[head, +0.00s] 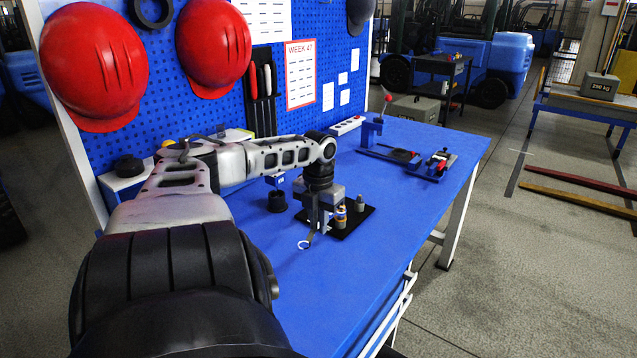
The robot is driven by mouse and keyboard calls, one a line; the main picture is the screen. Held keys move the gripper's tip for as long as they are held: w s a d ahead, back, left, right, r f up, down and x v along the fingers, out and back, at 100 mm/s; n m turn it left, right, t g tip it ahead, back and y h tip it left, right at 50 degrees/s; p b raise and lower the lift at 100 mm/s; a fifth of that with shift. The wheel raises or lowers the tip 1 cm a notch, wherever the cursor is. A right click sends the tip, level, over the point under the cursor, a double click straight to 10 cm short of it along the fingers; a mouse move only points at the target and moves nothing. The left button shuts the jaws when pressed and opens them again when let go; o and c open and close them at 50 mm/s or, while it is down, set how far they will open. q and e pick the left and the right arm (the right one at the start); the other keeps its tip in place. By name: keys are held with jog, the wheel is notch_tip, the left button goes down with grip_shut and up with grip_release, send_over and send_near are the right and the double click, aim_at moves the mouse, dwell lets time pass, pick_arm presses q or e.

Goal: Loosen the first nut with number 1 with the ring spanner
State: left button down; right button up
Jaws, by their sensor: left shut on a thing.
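My left gripper (318,226) points down over the blue workbench (400,235), at the front-left part of a black plate (352,229). It is shut on the ring spanner (304,244), whose pale ring end sticks out below the fingers to the lower left; the rest is mostly hidden by the gripper. A grey post with a yellow-orange band (340,217) stands on the plate just right of the fingers. A smaller grey post (360,203) stands farther right. The ring appears apart from both posts. No number on a nut is legible. My right gripper is not in view.
A dark cylinder (277,201) stands left of the plate. A blue fixture with a red-knobbed lever (388,150) and a small clamp (441,163) sit at the bench's far end. A blue pegboard (200,120) with red helmets backs the bench. The bench's right front is clear.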

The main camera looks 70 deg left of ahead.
pick_arm(q)
jog(key=shift+f, duration=0.55)
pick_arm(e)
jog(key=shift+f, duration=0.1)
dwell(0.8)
pick_arm(q)
jog(key=shift+w+d+n, duration=0.3)
jog(key=shift+d+n, duration=0.05)
jog(key=shift+n, duration=0.05)
jog(key=shift+w+d+n, duration=0.2)
jog(key=shift+d+n, duration=0.05)
jog(key=shift+n, duration=0.05)
jog(key=shift+w+d+n+p, duration=0.3)
jog(key=shift+w+d+n, duration=0.45)
jog(key=shift+n, duration=0.35)
jog(key=shift+w+d+n+p, duration=0.45)
jog(key=shift+w+n, duration=0.3)
jog(key=shift+n, duration=0.25)
jog(key=shift+w+d+n, duration=0.25)
jog(key=shift+w+n, duration=0.2)
jog(key=shift+n, duration=0.15)
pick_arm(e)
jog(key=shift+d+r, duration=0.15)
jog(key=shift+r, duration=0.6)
